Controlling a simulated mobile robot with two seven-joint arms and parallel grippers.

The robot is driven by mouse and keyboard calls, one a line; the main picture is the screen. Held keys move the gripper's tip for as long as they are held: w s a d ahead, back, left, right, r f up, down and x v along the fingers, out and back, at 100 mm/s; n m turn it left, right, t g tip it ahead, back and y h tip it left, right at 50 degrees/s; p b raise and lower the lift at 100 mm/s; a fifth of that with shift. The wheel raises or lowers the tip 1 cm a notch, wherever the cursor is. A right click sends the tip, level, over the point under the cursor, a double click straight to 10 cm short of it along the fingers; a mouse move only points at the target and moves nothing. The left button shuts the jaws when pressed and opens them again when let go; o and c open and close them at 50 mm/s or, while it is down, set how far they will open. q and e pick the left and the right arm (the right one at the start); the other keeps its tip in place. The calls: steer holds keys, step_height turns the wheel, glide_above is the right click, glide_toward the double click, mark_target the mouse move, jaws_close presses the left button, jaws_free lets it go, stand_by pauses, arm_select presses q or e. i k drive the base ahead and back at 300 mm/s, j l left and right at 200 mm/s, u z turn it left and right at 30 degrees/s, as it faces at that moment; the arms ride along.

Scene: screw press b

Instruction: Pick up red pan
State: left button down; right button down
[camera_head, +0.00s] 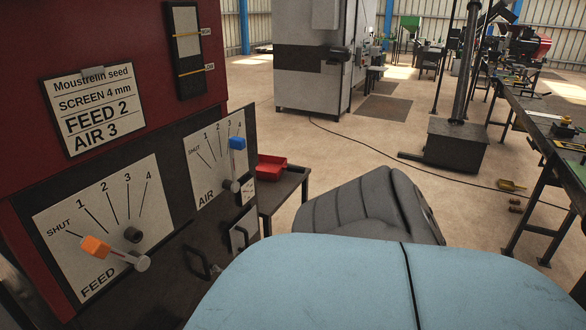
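The red pan (270,167) is a small open tray with raised sides. It sits on a dark side table (288,186), just right of the control panel and near the middle left of the head view. Its far and right sides show clear of other things, while the panel edge is close on its left. Neither of my grippers shows in this view, and nothing is seen holding the pan.
The dark red machine with a control panel (163,224) fills the left side, with an orange feed lever (95,246) and a blue air lever (237,143) sticking out. A workbench (548,125) stands at the right. Open floor (300,135) lies behind the table.

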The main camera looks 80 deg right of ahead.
mark_target(269, 167)
steer(key=z, duration=2.4)
steer(key=i+l+u, duration=0.15)
steer(key=u, duration=0.7)
steer(key=i+l+u, duration=0.2)
steer(key=l, duration=0.15)
steer(key=i+l+u, duration=0.2)
steer(key=l+u, duration=0.25)
steer(key=l, duration=0.2)
steer(key=i+l+u, duration=0.1)
steer(key=l, duration=0.45)
steer(key=i+l+u, duration=0.1)
steer(key=l, duration=0.45)
